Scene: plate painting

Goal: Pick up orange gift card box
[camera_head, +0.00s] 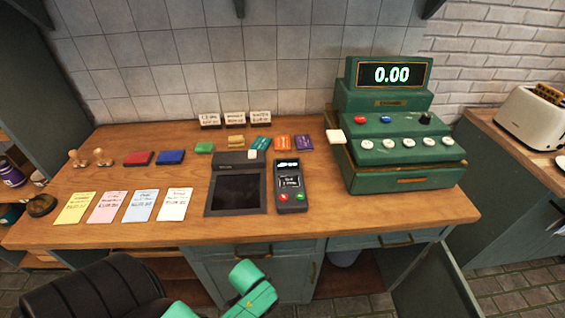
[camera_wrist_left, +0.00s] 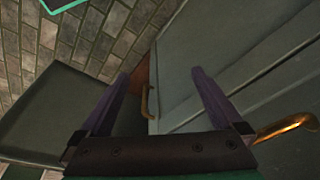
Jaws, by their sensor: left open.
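The orange gift card box (camera_head: 282,142) is a small flat orange item near the back of the wooden counter (camera_head: 120,235). It sits between a teal card box (camera_head: 260,143) on its left and a purple card box (camera_head: 303,142) on its right. My left gripper (camera_wrist_left: 161,73) shows in the left wrist view, open and empty, with the cabinet front and floor beyond it. It is not near the orange box in that view. The fingers of my right gripper are not in view.
The green cash register (camera_head: 400,150) stands right of the card boxes. The card terminal (camera_head: 290,190) and a dark tablet-like device (camera_head: 238,190) lie in front of them. Price cards (camera_head: 140,206) lie at the front left. Small signs (camera_head: 235,117) stand behind.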

